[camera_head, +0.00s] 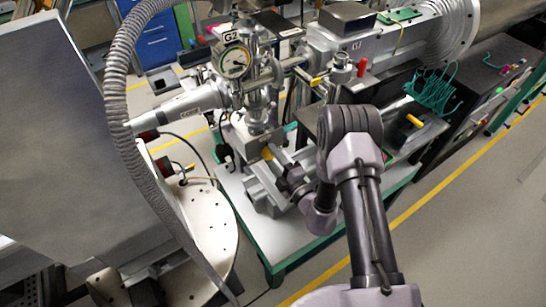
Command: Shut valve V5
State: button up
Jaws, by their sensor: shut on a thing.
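My gripper (273,158) is at the middle of the view, low on the steel vacuum assembly. It is shut on a small yellow valve handle (266,153), partly hidden by the fingers. The handle sits beside a steel block and body (238,136) under the gauge column. I cannot read a V5 label on it or elsewhere. Other yellow handles show on the pipe at upper centre (316,82) and on the right of the bench (414,121).
A round gauge (235,62) marked G2 stands above the gripper. A red handle (361,68) rises right of it. A ribbed hose (118,75) arches at left. A teal cable coil (433,90) hangs at right. Open floor (470,230) lies at lower right.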

jog(key=o, duration=1.4)
jog(key=v, duration=1.7)
jog(key=shift+s+d+p, duration=0.2)
jog(key=shift+p, duration=0.15)
